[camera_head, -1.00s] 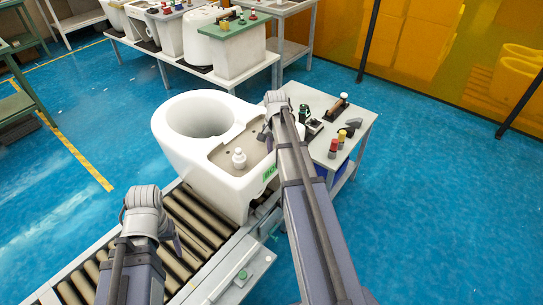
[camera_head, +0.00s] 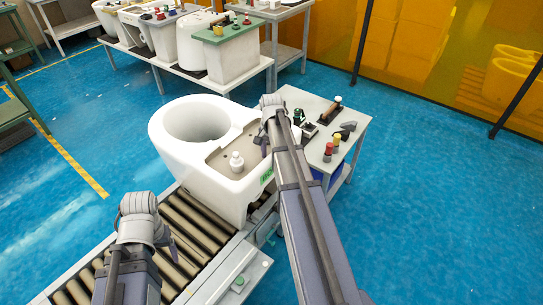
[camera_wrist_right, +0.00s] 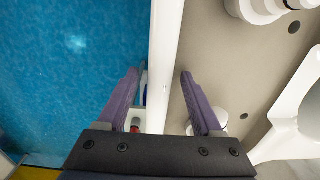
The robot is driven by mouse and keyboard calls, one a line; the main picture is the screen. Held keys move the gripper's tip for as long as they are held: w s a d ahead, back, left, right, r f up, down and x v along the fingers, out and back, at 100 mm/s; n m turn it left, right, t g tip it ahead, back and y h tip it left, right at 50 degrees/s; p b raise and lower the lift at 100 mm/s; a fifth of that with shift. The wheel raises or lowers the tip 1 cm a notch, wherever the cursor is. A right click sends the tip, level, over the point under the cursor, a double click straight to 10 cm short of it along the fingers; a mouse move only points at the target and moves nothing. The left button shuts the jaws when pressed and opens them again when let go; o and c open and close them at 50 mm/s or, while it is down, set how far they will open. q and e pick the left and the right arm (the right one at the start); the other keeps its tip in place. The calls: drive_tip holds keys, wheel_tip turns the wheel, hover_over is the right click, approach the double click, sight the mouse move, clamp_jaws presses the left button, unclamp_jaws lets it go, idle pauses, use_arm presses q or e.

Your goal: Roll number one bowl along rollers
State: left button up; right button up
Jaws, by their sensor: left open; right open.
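The white toilet bowl (camera_head: 207,160) stands upright on the far end of the roller conveyor (camera_head: 178,226), its round opening towards the back left. A green mark shows low on its near right side. My right gripper (camera_head: 266,137) is at the bowl's right edge. In the right wrist view the open right gripper (camera_wrist_right: 160,88) has its two purple fingers on either side of the bowl's white rim (camera_wrist_right: 160,75), with no clear contact visible. My left gripper (camera_head: 155,231) is over the rollers, short of the bowl; its fingers are mostly hidden behind the wrist.
A small table (camera_head: 340,125) with tools and coloured caps stands right of the bowl. A long bench (camera_head: 170,62) with more bowls and tanks is at the back. The conveyor's side rail carries a green button (camera_head: 239,280).

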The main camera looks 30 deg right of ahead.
wheel_tip(320, 180, up, 7)
drive_tip(key=p, duration=0.7)
drive_tip(key=shift+r, duration=0.2)
drive_tip(key=s+d+r+p, duration=0.1)
drive_tip(key=s+d, duration=0.2)
drive_tip(key=s, duration=0.5)
drive_tip(key=s+d+r+p, duration=0.1)
drive_tip(key=s+d, duration=0.3)
drive_tip(key=s, duration=0.4)
drive_tip(key=shift+s+r+p, duration=0.35)
drive_tip(key=shift+r+p, duration=0.05)
drive_tip(key=shift+r, duration=0.05)
